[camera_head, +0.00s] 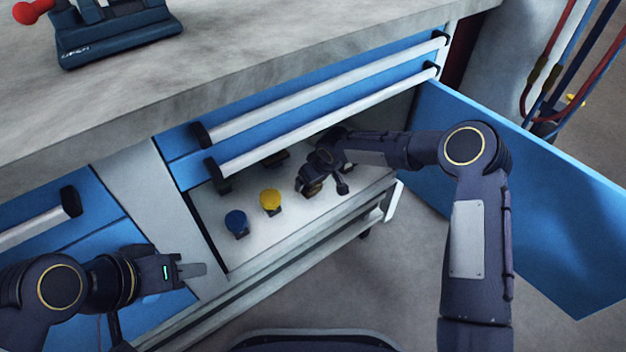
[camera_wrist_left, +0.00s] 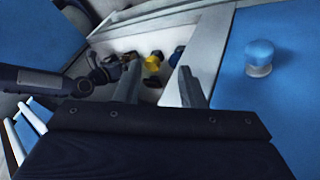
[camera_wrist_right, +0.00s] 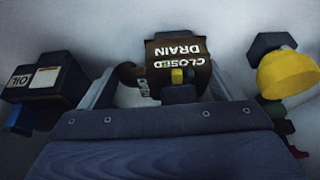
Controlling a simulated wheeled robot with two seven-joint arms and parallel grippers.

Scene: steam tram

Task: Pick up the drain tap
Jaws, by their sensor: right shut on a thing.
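The drain tap (camera_wrist_right: 178,52) is a brown block with white "CLOSED" and "DRAIN" lettering, upside down in the right wrist view. It sits between the fingers of my right gripper (camera_wrist_right: 165,88), which is shut on it. In the head view the right gripper (camera_head: 325,187) is low inside the open cabinet, and the tap (camera_head: 312,190) is mostly hidden by it. I cannot tell whether the tap is clear of the shelf. My left gripper (camera_head: 190,270) is empty, in front of the cabinet at the lower left. Its fingers stand apart in the left wrist view (camera_wrist_left: 158,80).
A yellow-topped knob (camera_head: 271,201) and a blue-topped knob (camera_head: 236,222) stand on the white cabinet floor (camera_head: 250,250). A dark "OIL" box (camera_wrist_right: 45,80) is beside the tap. Drawer handles (camera_head: 320,90) overhang the opening. An open blue door (camera_head: 540,190) stands right.

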